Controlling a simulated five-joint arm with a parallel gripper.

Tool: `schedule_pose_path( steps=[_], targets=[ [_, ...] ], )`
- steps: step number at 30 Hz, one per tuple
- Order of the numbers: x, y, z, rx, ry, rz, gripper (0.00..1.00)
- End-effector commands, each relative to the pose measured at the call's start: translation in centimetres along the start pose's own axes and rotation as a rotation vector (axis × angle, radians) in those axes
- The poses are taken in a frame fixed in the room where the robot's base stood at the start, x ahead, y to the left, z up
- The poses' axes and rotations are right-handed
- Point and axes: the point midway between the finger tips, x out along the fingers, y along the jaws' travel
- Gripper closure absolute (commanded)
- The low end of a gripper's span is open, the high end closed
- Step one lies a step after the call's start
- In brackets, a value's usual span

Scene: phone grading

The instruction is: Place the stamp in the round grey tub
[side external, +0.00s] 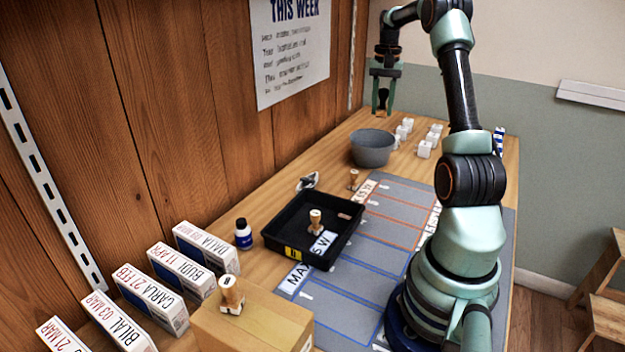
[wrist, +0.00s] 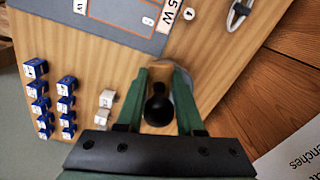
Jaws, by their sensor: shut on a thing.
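My gripper (side external: 382,108) is raised above the round grey tub (side external: 372,150), its fingers pointing down. In the wrist view the fingers largely cover the tub.
Several small white blocks (side external: 424,149) stand right of the tub. A black tray (side external: 270,238) holds a wooden-handled stamp (side external: 315,222); another (side external: 353,179) stands behind it. Grey mats (side external: 345,275) cover the table's middle. A cardboard box (side external: 250,325) and white boxes (side external: 180,270) are in front.

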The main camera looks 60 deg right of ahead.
Motion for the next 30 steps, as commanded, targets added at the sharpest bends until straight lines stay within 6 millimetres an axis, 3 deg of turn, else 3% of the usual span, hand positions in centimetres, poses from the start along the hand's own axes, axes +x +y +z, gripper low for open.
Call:
schedule_pose_path(
  steps=[3,10,14,30],
  targets=[
    [1.3,-0.1,-2.4,-0.043,-0.002,0.001,1.00],
    [2.9,0.0,-5.0,-0.101,0.000,0.000,1.00],
    [3.5,0.0,-5.5,-0.116,-0.001,0.000,1.00],
    [9.4,0.0,-5.5,-0.119,-0.001,0.000,1.00]
  ],
)
